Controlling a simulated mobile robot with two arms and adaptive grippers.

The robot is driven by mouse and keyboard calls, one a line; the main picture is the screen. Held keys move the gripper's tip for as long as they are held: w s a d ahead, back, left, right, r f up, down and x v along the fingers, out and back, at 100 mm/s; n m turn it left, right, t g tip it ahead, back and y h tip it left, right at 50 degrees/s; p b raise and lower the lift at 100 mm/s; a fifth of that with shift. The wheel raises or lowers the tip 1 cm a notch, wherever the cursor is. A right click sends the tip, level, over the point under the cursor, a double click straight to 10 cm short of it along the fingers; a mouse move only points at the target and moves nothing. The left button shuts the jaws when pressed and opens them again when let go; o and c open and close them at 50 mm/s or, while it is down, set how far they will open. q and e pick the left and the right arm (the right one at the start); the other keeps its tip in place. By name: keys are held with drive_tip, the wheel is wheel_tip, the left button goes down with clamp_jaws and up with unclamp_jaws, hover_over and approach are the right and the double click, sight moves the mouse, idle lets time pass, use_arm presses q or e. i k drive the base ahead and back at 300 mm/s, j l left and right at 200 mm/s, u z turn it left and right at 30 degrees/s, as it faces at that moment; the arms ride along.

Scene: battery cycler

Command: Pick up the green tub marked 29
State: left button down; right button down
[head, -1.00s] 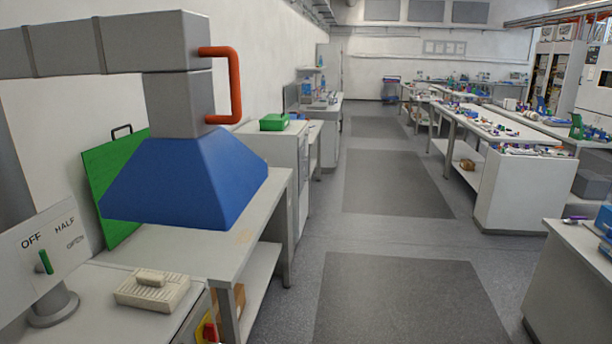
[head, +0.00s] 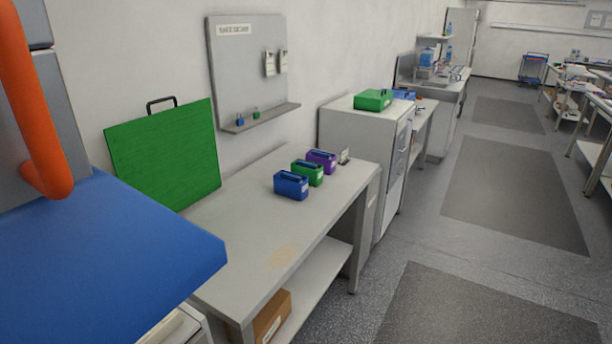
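Three small tubs with handles stand in a row on the grey bench in the head view: a blue one (head: 291,186), a green one (head: 308,173) and a purple one (head: 322,161). The green tub is in the middle, close to its neighbours. Pale labels show on the tubs, but I cannot read any number. A larger green box (head: 373,100) sits on top of a grey cabinet farther back, its marking also unreadable. I cannot tell which green item bears 29. Neither of my grippers is in view.
A green board (head: 165,155) leans at the back of the bench (head: 240,225). A cardboard box (head: 270,318) sits on its lower shelf. Floor to the right is clear.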

sight(316, 178)
drive_tip(key=l+u, duration=0.25)
drive_tip(key=l, duration=0.55)
drive_tip(key=l+u, duration=0.25)
drive_tip(key=l, duration=0.55)
drive_tip(key=i+l+u, duration=0.15)
drive_tip(key=i+l, duration=0.15)
drive_tip(key=i, duration=0.05)
